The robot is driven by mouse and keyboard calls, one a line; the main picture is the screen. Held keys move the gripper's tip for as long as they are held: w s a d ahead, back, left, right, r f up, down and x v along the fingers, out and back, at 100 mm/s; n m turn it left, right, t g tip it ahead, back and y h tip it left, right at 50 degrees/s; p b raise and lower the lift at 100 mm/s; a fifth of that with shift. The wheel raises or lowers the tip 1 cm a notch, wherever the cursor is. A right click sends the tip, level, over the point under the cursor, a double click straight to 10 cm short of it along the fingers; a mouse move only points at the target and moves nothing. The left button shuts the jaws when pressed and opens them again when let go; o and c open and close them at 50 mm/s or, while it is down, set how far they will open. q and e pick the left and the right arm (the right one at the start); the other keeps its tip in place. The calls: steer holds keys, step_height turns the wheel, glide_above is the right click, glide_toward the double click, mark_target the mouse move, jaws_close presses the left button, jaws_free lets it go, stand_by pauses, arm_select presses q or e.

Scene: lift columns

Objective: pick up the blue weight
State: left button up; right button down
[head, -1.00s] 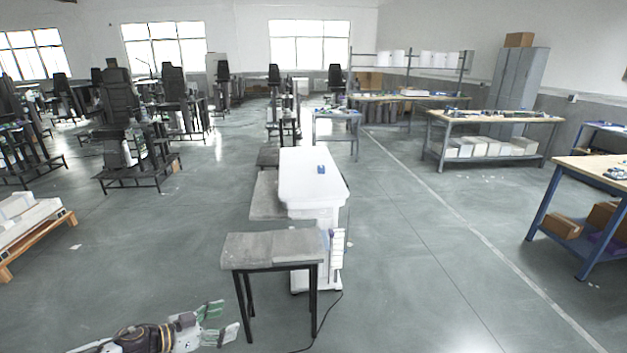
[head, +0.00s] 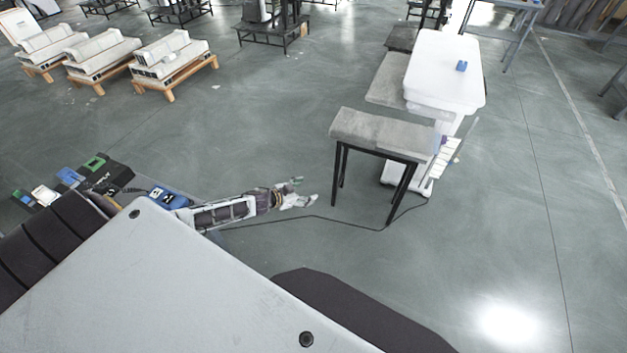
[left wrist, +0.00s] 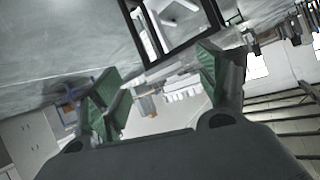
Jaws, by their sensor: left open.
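The blue weight (head: 461,66) is a small blue block on the white top of the lift column table (head: 440,50), at the upper right of the head view. My left gripper (head: 306,191) is low over the floor, left of the grey bench and well short of the weight. In the left wrist view its two green-padded fingers (left wrist: 165,88) stand wide apart with nothing between them. I cannot make out the weight in the left wrist view. My right gripper is not in view.
A grey-topped bench with black legs (head: 385,135) stands between my left gripper and the white table. A dark cable (head: 330,217) runs along the floor. Pallets with white parts (head: 170,62) stand at the upper left. The floor at right is open.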

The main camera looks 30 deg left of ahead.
arm_select(q)
steer(key=s+a+f+n+g+y, duration=0.1)
steer(key=s+f+g+y, duration=0.1)
steer(key=s+f, duration=0.85)
steer(key=s+a+f+n+g+y, duration=0.1)
steer(key=s+f+n+g+y, duration=0.1)
steer(key=s+f, duration=0.85)
steer(key=s+d+f+g, duration=0.2)
steer(key=s+d+f, duration=0.2)
steer(key=s, duration=0.5)
steer(key=s+d+f+g, duration=0.2)
steer(key=s+d+f, duration=0.2)
steer(key=s, duration=0.6)
steer(key=s+d+f+g, duration=0.2)
steer(key=s+d+f, duration=0.2)
steer(key=s+f, duration=0.4)
steer(key=shift+s+d+g, duration=0.3)
steer(key=shift+s+g, duration=0.1)
steer(key=shift+s, duration=0.4)
steer(key=shift+c, duration=0.4)
